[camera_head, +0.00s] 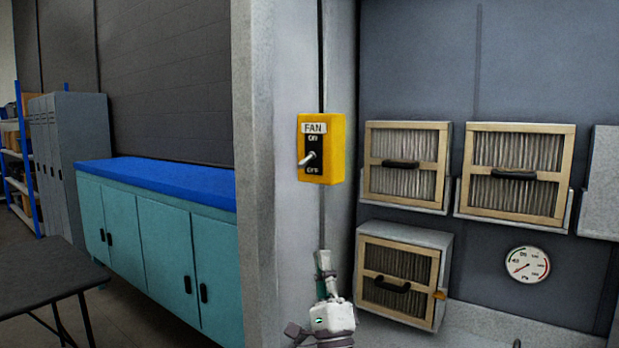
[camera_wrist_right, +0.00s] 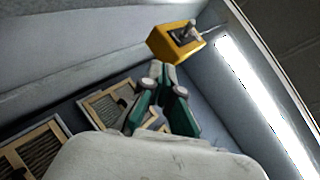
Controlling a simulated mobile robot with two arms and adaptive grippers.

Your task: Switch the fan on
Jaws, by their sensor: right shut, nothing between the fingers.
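The yellow fan switch box (camera_head: 338,150) is mounted on the edge of the grey wall, labelled FAN, with ON above and OFF below on a black plate. Its metal toggle lever (camera_head: 307,159) sticks out and tilts down to the left, toward the OFF side. My right gripper (camera_head: 321,256) is below the box, pointing up, shut and empty, with a clear gap under the box. In the right wrist view the shut fingertips (camera_wrist_right: 162,68) appear just below the yellow box (camera_wrist_right: 170,46), with the lever (camera_wrist_right: 190,35) on its far side. My left gripper is not in view.
Wood-framed filters (camera_head: 515,173) hang on the panel at right, one lower filter box (camera_head: 400,275) close to my right gripper. A gauge (camera_head: 527,264) is beyond. A teal cabinet (camera_head: 165,245) with a blue top and a dark table (camera_head: 45,277) stand at left.

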